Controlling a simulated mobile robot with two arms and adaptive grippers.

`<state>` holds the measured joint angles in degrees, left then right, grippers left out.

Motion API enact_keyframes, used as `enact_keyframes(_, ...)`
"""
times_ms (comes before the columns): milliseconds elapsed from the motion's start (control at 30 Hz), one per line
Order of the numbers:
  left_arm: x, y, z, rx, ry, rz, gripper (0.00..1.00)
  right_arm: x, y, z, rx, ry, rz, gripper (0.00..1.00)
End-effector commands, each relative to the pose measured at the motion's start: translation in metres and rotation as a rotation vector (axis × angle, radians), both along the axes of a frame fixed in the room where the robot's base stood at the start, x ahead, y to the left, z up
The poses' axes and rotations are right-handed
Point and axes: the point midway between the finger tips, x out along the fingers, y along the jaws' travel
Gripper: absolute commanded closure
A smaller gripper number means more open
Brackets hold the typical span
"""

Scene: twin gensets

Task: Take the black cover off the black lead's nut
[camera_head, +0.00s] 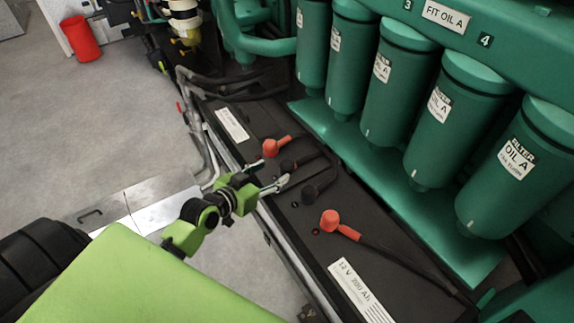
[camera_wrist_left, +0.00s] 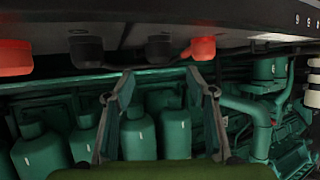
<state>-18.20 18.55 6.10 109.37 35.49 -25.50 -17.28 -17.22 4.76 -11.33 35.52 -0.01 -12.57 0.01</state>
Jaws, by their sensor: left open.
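Two black covers sit on the dark battery tops between two red covers. The farther black cover (camera_head: 288,165) is by the far red cover (camera_head: 277,147); the nearer black cover (camera_head: 309,193) is toward the near red cover (camera_head: 330,220). My left gripper (camera_head: 272,173) is open and empty, its fingertips just left of the farther black cover, apart from it as far as I can tell. In the left wrist view, that cover (camera_wrist_left: 159,48) lies between the lines of the fingers (camera_wrist_left: 160,82), beyond their tips. The nuts are hidden. My right gripper is out of view.
Black leads run from the covers across the batteries (camera_head: 350,278). A row of green oil filters (camera_head: 395,85) stands close behind, above a green ledge. Grey pipes (camera_head: 195,125) rise at the left. Grey floor (camera_head: 90,130) is open farther left, with a red bin (camera_head: 80,39).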

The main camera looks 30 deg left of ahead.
Motion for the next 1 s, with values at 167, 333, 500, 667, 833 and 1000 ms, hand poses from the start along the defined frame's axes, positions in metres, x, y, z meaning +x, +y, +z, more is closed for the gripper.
enact_keyframes(167,0.019,-0.002,-0.008,0.000,0.000,0.001,0.49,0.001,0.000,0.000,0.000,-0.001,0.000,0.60)
enact_keyframes(333,0.029,-0.005,-0.015,-0.001,0.001,0.000,0.49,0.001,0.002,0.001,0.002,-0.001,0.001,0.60)
enact_keyframes(500,0.050,-0.009,-0.028,-0.003,0.001,0.001,0.49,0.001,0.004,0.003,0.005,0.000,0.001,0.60)
enact_keyframes(667,0.065,-0.011,-0.035,0.001,0.002,0.001,0.49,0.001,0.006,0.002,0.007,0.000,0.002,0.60)
enact_keyframes(833,0.066,-0.011,-0.035,0.002,0.002,0.000,0.49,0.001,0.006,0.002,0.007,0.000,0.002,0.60)
enact_keyframes(1000,0.066,-0.011,-0.035,0.002,0.002,0.001,0.70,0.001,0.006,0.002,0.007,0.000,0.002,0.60)
